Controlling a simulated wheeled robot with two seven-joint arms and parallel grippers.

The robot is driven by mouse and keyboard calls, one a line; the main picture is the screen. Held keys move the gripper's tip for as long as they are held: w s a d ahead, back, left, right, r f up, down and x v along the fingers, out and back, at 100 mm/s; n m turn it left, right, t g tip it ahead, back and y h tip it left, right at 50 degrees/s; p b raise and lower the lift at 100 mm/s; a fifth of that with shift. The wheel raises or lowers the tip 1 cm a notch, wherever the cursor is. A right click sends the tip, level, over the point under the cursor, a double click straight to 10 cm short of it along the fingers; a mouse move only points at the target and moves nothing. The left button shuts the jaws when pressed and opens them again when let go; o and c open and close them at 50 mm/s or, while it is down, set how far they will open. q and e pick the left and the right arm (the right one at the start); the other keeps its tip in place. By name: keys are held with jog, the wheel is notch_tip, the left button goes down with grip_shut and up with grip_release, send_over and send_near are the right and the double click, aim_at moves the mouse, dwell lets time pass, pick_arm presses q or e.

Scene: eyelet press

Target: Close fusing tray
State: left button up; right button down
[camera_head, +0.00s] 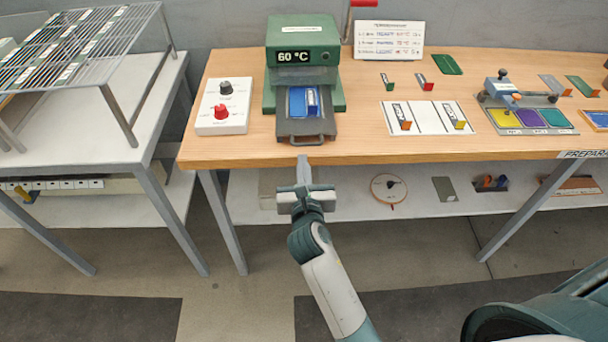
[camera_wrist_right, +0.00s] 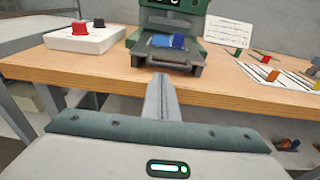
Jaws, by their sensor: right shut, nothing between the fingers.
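The green fusing press (camera_head: 303,45) stands at the back of the wooden table and shows 60 °C. Its dark grey tray (camera_head: 307,128) is pulled out toward the front edge, with a handle at its front. A blue piece (camera_head: 297,103) lies on the tray. In the right wrist view the tray (camera_wrist_right: 165,61) and blue piece (camera_wrist_right: 168,41) are ahead of the fingers. My right gripper (camera_head: 303,161) is shut and empty, just in front of the table edge, in line with the tray handle and seemingly apart from it. My left gripper is not in view.
A white control box (camera_head: 224,106) with black and red knobs stands left of the press. A white sheet (camera_head: 429,117) with small tagged pieces lies to the right. A sign (camera_head: 388,40) stands behind. A wire rack (camera_head: 80,45) is on the left table.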

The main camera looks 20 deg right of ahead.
aim_at(301, 126)
jog(key=shift+w+d+r, duration=0.15)
jog(key=shift+w+d, duration=0.05)
jog(key=shift+w, duration=0.4)
jog(key=shift+w+d+r, duration=0.1)
jog(key=shift+w+d, duration=0.05)
jog(key=shift+w, duration=0.45)
jog(key=p+x, duration=0.1)
jog(key=x, duration=0.3)
jog(key=r+p+x, duration=0.1)
jog(key=x, duration=0.7)
jog(key=shift+d+r+p, duration=0.15)
jog(key=shift+r+p, duration=0.25)
jog(key=shift+r, duration=0.1)
